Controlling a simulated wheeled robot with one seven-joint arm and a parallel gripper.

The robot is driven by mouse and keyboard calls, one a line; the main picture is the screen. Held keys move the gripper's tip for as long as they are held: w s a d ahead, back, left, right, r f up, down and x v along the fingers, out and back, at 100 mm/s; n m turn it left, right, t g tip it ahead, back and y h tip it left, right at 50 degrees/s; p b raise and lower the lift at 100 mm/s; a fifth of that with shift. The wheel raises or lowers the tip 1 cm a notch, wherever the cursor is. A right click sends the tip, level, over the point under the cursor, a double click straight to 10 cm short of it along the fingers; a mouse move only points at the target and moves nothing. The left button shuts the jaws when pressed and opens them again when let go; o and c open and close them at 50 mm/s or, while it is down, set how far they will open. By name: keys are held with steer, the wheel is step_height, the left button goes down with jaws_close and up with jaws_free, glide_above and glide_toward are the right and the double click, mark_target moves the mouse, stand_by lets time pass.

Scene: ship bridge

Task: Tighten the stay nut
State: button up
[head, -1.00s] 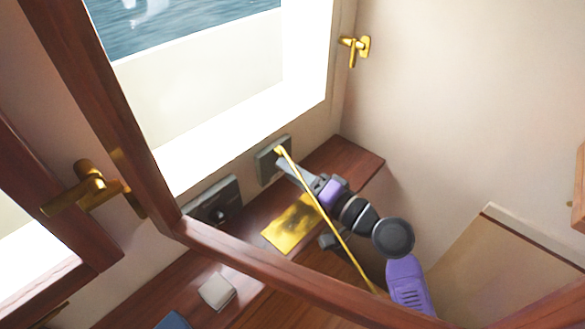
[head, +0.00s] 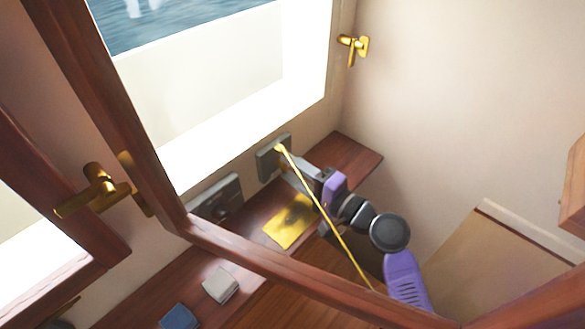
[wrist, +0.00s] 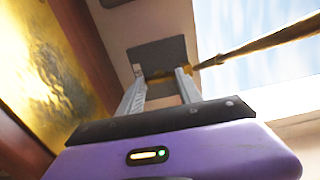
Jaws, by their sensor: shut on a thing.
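The brass stay rod (head: 325,213) runs from a grey wall plate (head: 266,165) under the window down to the open wooden window frame. The stay nut, a small brass piece (wrist: 158,73), sits at the plate end of the rod. My gripper (head: 285,160) reaches up to it from the lower right. In the wrist view, my gripper's two grey fingers (wrist: 163,80) are closed about the brass piece, just in front of the dark plate. The fingertips partly hide the nut, and its thread is not visible.
The open window frame (head: 265,262) crosses in front of my arm. A wooden shelf (head: 345,160) runs below the plate, with a brass sheet (head: 290,222), a white block (head: 220,285) and a blue block (head: 178,317). A second grey plate (head: 217,200) is to the left.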

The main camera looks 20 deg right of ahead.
steer(key=shift+f, duration=0.15)
steer(key=o, duration=1.4)
steer(key=b+v, duration=0.1)
steer(key=v, duration=0.5)
steer(key=shift+s+d+b, duration=0.15)
steer(key=shift+s+b, duration=0.15)
steer(key=shift+b, duration=0.05)
steer(key=shift+s+d, duration=0.25)
steer(key=shift+s, duration=0.35)
